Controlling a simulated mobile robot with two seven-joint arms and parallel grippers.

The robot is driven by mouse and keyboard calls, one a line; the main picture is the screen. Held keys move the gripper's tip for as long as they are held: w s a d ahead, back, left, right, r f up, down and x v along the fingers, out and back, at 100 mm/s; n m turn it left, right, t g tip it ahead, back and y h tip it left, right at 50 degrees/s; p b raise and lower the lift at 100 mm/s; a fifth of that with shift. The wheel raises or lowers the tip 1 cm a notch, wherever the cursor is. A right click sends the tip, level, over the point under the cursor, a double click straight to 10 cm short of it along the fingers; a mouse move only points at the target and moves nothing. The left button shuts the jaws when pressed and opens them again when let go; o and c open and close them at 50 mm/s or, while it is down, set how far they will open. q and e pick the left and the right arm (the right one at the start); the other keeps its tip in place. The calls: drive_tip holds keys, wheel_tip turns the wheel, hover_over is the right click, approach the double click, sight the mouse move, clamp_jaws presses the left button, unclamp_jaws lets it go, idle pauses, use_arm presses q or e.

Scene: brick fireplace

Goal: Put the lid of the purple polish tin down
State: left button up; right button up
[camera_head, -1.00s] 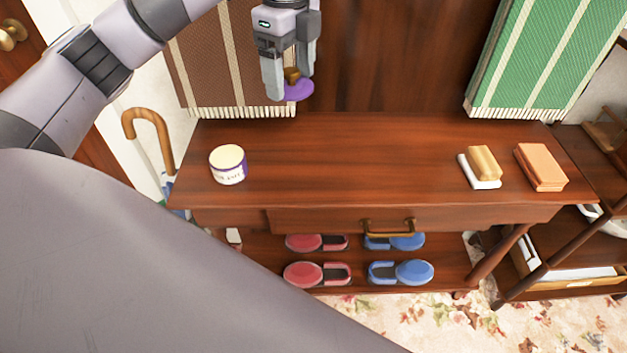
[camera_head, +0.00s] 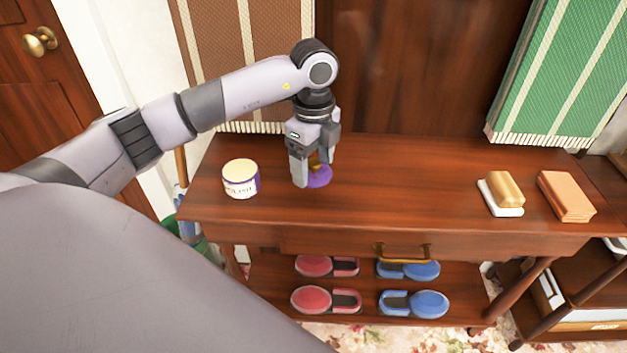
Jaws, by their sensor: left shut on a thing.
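The purple lid (camera_head: 320,178) with its brass-coloured knob is between the fingers of my left gripper (camera_head: 314,172), which is shut on the knob. The lid is at or just above the table top (camera_head: 400,185); I cannot tell whether it touches the wood. The polish tin (camera_head: 240,179), white and purple with a pale open top, stands upright on the table to the left of the lid, apart from it. My right gripper is not in view.
A brush on a white base (camera_head: 501,193) and an orange-brown block (camera_head: 566,196) lie at the table's right. The table's middle is clear. Red slippers (camera_head: 312,300) and blue slippers (camera_head: 428,304) sit on the shelf below. Brown and green striped textiles hang behind.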

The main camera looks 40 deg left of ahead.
sight(313, 172)
use_arm(q)
drive_tip(key=shift+f, duration=2.3)
drive_tip(key=shift+f+b, duration=0.15)
drive_tip(key=shift+b, duration=0.15)
drive_tip(key=o, duration=1)
wheel_tip(313, 172, up, 12)
drive_tip(key=shift+r+p, duration=0.2)
drive_tip(key=shift+p, duration=0.45)
